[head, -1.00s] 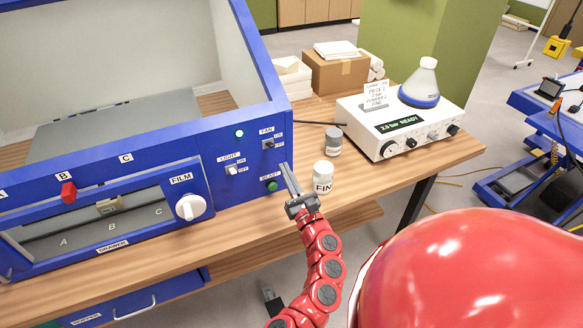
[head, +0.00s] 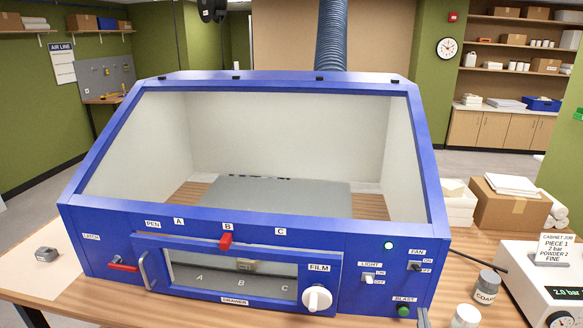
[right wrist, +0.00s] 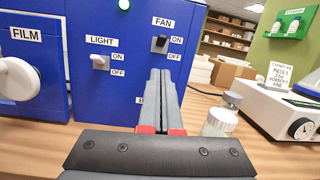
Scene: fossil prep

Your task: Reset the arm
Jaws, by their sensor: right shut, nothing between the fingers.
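My right gripper (head: 423,317) just enters the bottom of the head view, its grey tip right of the green BLAST button (head: 403,310) on the blue cabinet (head: 215,228). In the right wrist view its two grey fingers (right wrist: 160,74) lie together, shut and empty, in front of the panel below the FAN switch (right wrist: 160,44). The fingers hide the BLAST button there. The LIGHT switch (right wrist: 99,62) is to their left. I cannot tell if the tips touch the panel. My left gripper is not in view.
Right of the gripper stand a white-lidded jar (head: 466,316), a grey COARSE jar (head: 486,287) and a white control box (head: 540,275). A cardboard box (head: 508,205) is behind them. The FILM knob (head: 317,298) and red lever (head: 226,241) project from the cabinet front.

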